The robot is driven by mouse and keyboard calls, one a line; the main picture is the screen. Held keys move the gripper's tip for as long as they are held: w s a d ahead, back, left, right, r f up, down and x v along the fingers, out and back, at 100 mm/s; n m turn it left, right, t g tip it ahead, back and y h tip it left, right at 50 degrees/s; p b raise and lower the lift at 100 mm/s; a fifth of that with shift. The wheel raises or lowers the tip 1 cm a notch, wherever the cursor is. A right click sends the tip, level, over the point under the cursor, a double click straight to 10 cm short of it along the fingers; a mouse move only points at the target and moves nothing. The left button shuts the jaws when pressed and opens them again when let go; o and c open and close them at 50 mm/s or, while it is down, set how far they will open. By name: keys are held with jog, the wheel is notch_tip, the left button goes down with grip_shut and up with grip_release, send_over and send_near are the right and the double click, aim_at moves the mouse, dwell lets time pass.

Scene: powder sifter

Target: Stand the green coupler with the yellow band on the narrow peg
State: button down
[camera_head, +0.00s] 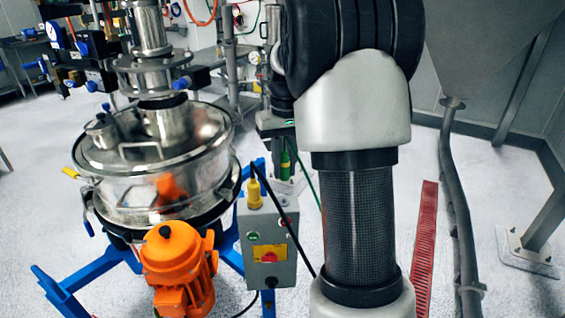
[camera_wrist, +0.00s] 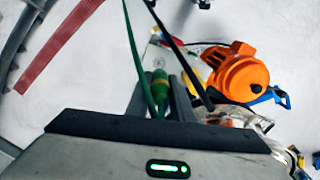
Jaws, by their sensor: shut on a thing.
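My gripper (camera_head: 287,172) points down in the middle of the head view, just above and behind the grey control box. It is shut on the green coupler (camera_head: 285,160), which shows as a slim upright green body between the fingers. In the wrist view the green coupler (camera_wrist: 158,88) sits between the two dark fingers of my gripper (camera_wrist: 160,84), with a green cable running from it. Its yellow band is too small to make out surely. I cannot pick out the narrow peg; a pale plate (camera_head: 291,186) shows below the gripper.
A yellow connector (camera_head: 254,194) with a black cable stands on the control box (camera_head: 266,240). The black cable crosses close to my gripper. An orange motor (camera_head: 178,268) and the steel sifter (camera_head: 155,170) stand to the left. A red floor grate (camera_head: 424,250) lies to the right.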

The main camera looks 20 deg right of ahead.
jog(key=shift+f+b, duration=2.15)
jog(key=shift+f, duration=1.1)
jog(key=shift+p, duration=0.4)
jog(key=shift+f+b, duration=0.45)
jog(key=shift+f, duration=0.35)
jog(key=c, duration=1.5)
grip_release()
jog(key=shift+o, duration=0.2)
